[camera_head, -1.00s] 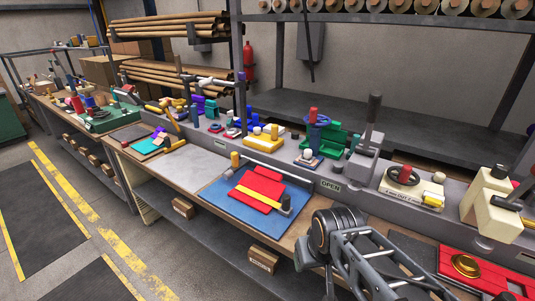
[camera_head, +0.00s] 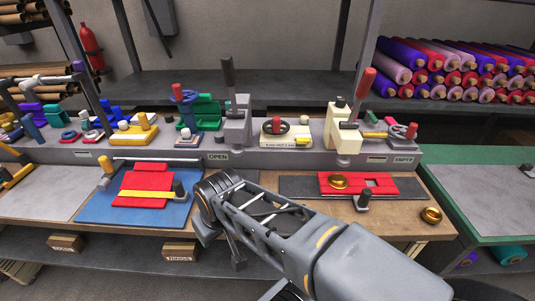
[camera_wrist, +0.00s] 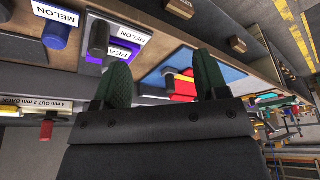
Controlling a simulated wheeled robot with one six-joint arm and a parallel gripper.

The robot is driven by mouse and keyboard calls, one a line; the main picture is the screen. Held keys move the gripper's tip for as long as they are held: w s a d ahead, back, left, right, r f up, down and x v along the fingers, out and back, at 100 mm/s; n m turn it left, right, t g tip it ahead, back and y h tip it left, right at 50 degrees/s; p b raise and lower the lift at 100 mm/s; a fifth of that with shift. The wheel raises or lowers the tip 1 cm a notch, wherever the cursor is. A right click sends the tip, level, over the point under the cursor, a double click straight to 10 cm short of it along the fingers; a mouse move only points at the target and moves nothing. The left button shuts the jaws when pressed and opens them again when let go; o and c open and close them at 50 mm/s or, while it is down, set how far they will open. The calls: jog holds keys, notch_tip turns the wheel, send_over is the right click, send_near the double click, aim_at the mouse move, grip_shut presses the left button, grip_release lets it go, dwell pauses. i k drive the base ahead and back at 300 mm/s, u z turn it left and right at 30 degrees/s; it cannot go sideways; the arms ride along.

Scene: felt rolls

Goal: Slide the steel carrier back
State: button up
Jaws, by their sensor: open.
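My gripper (camera_wrist: 163,64) is open and empty in the wrist view, its dark green fingers well apart. In the head view my arm hides it. A dark grey plate (camera_head: 297,187), which may be the steel carrier, lies on the bench right of my arm. On it is a red plate (camera_head: 390,184) with a square hole. A brass disc (camera_head: 338,181) sits on the red plate's left part. A dark-topped post (camera_head: 364,202) stands at its front edge. I cannot tell for sure which part is the carrier.
Left of my arm is a blue mat (camera_head: 95,208) with red felt and a yellow strip. A grey ledge behind carries lever presses (camera_head: 237,125) and signs reading OPEN and EMPTY. A loose brass piece (camera_head: 431,215) sits near the bench's right end. The green-edged table (camera_head: 500,190) is mostly clear.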

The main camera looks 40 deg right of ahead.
aim_at(360, 186)
jog(key=z, duration=1.75)
